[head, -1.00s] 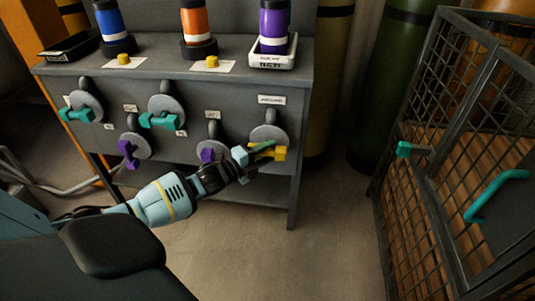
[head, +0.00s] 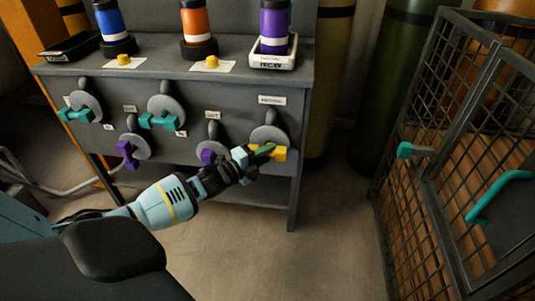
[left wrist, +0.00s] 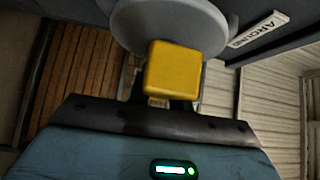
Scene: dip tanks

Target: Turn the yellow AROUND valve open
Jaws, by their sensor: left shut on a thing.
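The yellow AROUND valve handle (head: 278,153) sits on a round grey disc (head: 268,134) at the right end of the bench front, below its label (head: 271,100). The handle lies about level in the head view. My left gripper (head: 262,152) is shut on the handle, its fingers covering the handle's left part. In the left wrist view the yellow handle (left wrist: 173,70) is end-on between the fingers, with the grey disc behind it and the AROUND label (left wrist: 258,30) at upper right. My right gripper is not in view.
Other valves with teal handles (head: 159,121) and purple handles (head: 127,153) are on the same panel. Coloured cylinders stand on the bench top, the purple one (head: 273,24) on a white scale. A mesh cage (head: 455,140) with teal handles stands at the right. Floor between is clear.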

